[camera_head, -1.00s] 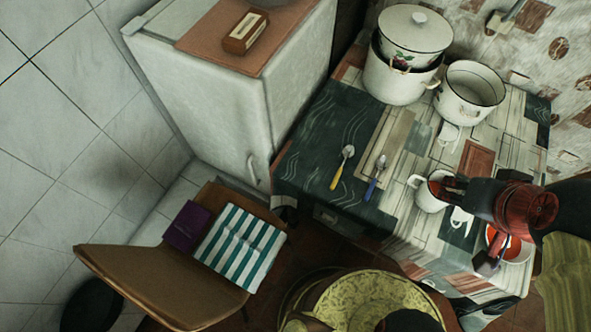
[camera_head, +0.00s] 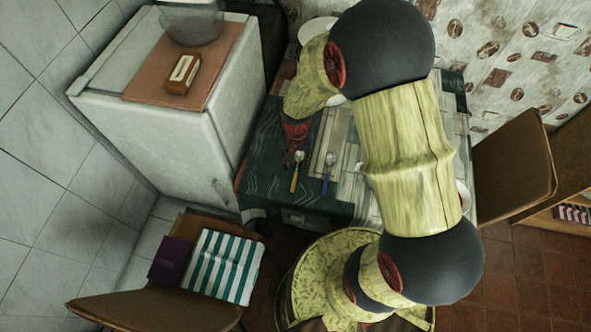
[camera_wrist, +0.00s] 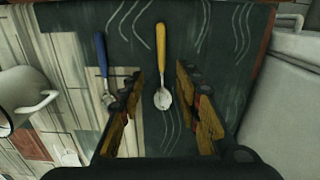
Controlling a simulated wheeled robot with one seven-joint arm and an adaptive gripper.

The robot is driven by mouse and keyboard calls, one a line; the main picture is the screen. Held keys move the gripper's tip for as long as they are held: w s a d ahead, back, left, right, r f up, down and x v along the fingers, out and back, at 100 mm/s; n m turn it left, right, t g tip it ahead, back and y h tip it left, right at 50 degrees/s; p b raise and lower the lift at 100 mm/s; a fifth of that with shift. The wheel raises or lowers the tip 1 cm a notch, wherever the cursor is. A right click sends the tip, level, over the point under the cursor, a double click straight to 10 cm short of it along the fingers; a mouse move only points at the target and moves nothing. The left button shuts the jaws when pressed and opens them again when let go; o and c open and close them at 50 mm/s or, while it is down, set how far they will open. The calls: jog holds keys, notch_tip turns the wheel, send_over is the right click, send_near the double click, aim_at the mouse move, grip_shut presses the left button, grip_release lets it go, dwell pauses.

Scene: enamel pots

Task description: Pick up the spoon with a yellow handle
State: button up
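The spoon with a yellow handle (camera_head: 294,180) lies on the dark part of the patterned table. In the wrist view this spoon (camera_wrist: 161,45) lies lengthwise, its handle pointing away and its metal bowl between my fingertips. My gripper (camera_wrist: 160,77) is open and empty, with one finger on each side of the spoon. In the head view my gripper (camera_head: 291,156) is low near the spoon's bowl end; whether it touches the table I cannot tell. A blue-handled spoon (camera_head: 326,181) lies to the right, and in the wrist view this spoon (camera_wrist: 103,58) is outside the left finger.
A white mug or pot (camera_wrist: 24,92) stands at the left of the wrist view. The white fridge (camera_head: 165,130) stands left of the table (camera_head: 259,180). A chair with a striped cloth (camera_head: 222,266) is in front. My arm hides much of the table.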

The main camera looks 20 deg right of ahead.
aim_at(295, 178)
notch_tip(295, 178, down, 3)
jog(key=shift+s+f+b, duration=0.1)
jog(key=shift+b, duration=0.25)
jog(key=f, duration=0.1)
jog(key=f+b, duration=0.1)
jog(key=f, duration=0.2)
jog(key=shift+s+a+f, duration=0.1)
jog(key=shift+a+f, duration=0.15)
jog(key=shift+a, duration=0.1)
jog(key=shift+f+b, duration=0.3)
jog(key=shift+f, duration=0.15)
jog(key=shift+r, duration=0.1)
jog(key=shift+c, duration=1.4)
grip_shut()
